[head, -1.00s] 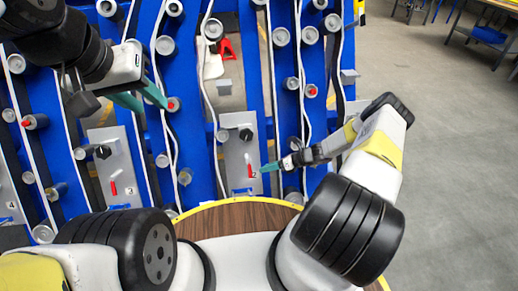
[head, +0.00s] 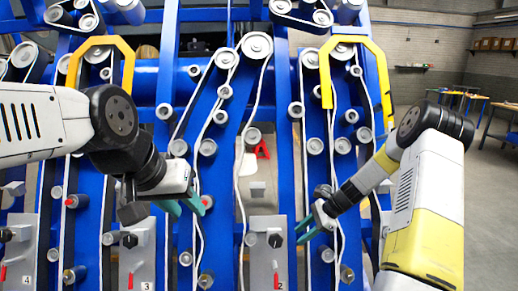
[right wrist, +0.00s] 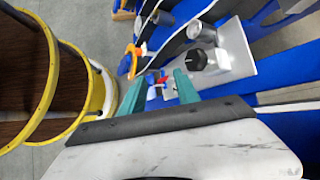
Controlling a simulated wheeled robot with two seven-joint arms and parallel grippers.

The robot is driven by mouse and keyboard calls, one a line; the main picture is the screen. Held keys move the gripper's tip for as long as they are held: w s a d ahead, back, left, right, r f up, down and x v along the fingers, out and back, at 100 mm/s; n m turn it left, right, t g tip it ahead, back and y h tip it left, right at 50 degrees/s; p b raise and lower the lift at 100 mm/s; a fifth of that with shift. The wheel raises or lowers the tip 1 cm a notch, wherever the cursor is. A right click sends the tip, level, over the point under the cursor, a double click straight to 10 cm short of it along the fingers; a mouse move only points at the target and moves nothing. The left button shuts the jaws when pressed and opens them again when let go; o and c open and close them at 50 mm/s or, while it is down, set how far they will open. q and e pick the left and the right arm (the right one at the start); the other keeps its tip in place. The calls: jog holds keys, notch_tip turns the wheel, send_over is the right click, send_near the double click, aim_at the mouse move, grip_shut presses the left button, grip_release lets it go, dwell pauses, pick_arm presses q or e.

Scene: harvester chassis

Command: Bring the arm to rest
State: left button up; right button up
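My left gripper (head: 184,207) is in the head view at left centre, its two green fingers apart with nothing seen between them, in front of the blue chassis (head: 215,120). My right gripper (head: 304,230) is right of the number 2 panel (head: 262,228) and above the level of its red lever (head: 277,281). In the right wrist view its green fingers (right wrist: 157,92) are spread and empty. Beyond them show a grey panel (right wrist: 236,50), a black knob (right wrist: 195,61) and a small red lever (right wrist: 162,80).
The number 3 panel (head: 142,262) has a black knob (head: 128,240) and a red lever (head: 130,281). Yellow hoops (head: 378,70) stand out from the chassis. Open floor and tables (head: 500,108) lie at the right.

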jog(key=s+a+r+n+t+h, duration=0.15)
jog(key=s+r+n, duration=0.35)
jog(key=r, duration=0.6)
jog(key=s+r+n+h, duration=0.35)
jog(key=s+r, duration=0.25)
jog(key=r, duration=0.5)
jog(key=s+r+n+t, duration=0.2)
jog(key=s+r+n, duration=0.2)
jog(key=s, duration=0.4)
jog(key=s+r+n+t, duration=0.1)
jog(key=s+r+n, duration=0.4)
jog(key=s, duration=0.4)
jog(key=shift+s+t+h, duration=0.15)
jog(key=shift+t+h, duration=0.15)
jog(key=shift+t, duration=0.05)
jog(key=shift+d+r, duration=0.1)
